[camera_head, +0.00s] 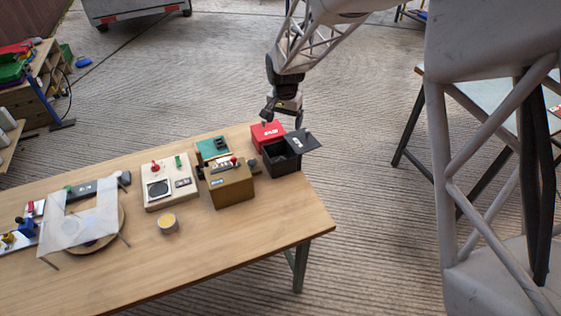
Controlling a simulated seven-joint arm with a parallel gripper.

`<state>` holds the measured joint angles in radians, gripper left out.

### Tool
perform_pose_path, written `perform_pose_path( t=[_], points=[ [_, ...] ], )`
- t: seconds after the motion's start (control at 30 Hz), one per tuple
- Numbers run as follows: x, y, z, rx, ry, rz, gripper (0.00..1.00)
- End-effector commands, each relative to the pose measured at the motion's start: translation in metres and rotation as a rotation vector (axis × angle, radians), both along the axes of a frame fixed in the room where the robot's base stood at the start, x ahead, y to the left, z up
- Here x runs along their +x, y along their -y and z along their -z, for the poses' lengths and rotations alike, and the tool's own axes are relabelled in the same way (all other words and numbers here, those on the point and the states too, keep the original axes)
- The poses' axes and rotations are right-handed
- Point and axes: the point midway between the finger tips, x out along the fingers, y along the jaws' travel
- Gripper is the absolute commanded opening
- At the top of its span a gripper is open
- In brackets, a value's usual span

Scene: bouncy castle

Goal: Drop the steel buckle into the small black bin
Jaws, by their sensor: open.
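The small black bin (283,163) stands near the far right corner of the wooden table. Its lid, or a dark flat panel (302,141) with a small pale label, sits at its upper right. My gripper (282,116) is open above the table's far edge, just behind and above the bin and a red box (266,134). I cannot make out the steel buckle; it is too small to tell or hidden. I see nothing clearly held between the fingers.
A tan box (231,189) with small items on top stands left of the bin, with a green board (212,148) behind. The table's front right (270,235) is clear.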

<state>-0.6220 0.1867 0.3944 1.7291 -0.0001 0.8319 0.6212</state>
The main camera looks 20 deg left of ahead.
Motion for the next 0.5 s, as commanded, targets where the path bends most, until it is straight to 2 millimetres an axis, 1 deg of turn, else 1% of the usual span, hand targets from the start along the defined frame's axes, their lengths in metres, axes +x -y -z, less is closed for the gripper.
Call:
perform_pose_path(
  t=[0.03, 0.17, 0.5],
  points=[
    [0.0001, -0.0001, -0.004, 0.001, 0.001, 0.0, 0.88],
    [0.0, -0.0001, -0.0089, 0.001, 0.001, 0.0, 0.88],
    [-0.0001, 0.0, -0.0093, 0.0, 0.0, 0.0, 0.88]
  ],
)
